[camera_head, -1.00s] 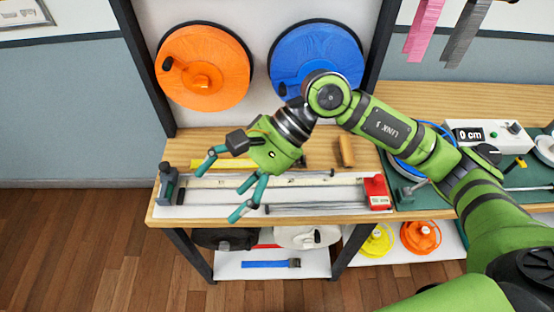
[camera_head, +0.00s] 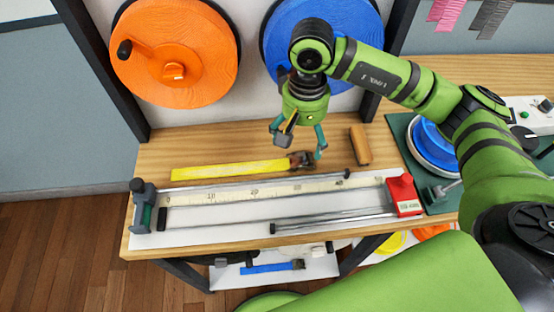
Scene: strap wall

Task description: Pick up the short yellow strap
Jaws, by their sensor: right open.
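The short yellow strap (camera_head: 230,170) lies flat on the wooden bench, behind the measuring rail, with a dark buckle (camera_head: 301,160) at its right end. My right gripper (camera_head: 298,150) points down over the buckle end with its teal fingers spread apart. One finger is left of the buckle and one is to its right. Whether the fingers touch the buckle or hang above it, I cannot tell. My left gripper is not in view.
The measuring rail (camera_head: 260,192) with a red block (camera_head: 404,195) runs along the bench front. A wooden block (camera_head: 359,145) lies close right of my gripper. Orange (camera_head: 195,45) and blue (camera_head: 350,30) reels hang behind. A blue strap (camera_head: 272,267) lies on the lower shelf.

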